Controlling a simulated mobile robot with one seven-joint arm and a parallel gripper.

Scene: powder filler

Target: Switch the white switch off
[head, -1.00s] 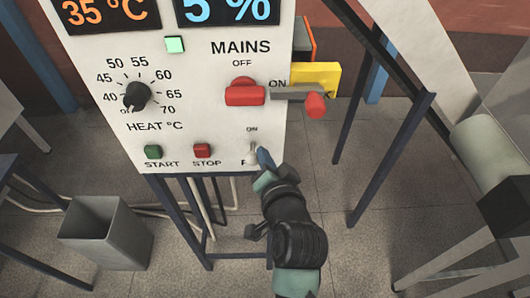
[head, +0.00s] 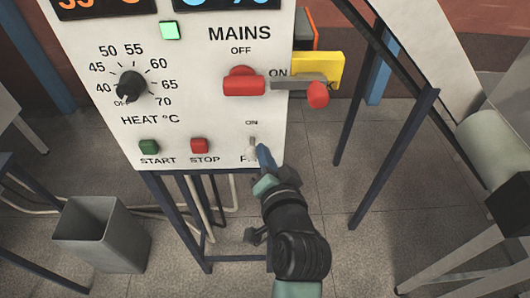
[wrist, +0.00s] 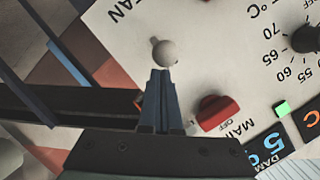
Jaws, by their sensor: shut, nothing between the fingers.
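The white switch (head: 253,146) is a small lever at the lower right corner of the white control panel (head: 190,125), under a small ON label. In the wrist view its round white end (wrist: 166,54) faces the camera, and its lever meets the panel behind it. My gripper (head: 264,156) is at the right side of the switch in the head view. Its fingers (wrist: 161,76) are shut and empty, with their tips right at the ball end in the wrist view. I cannot tell whether they touch it. The fingers partly cover the label below the switch.
Above the switch is the red MAINS handle (head: 244,83), with a red-tipped grey lever (head: 304,87) jutting right past the panel edge. The STOP button (head: 199,146), START button (head: 149,147) and heat knob (head: 132,86) lie left. A grey bin (head: 101,235) stands on the floor.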

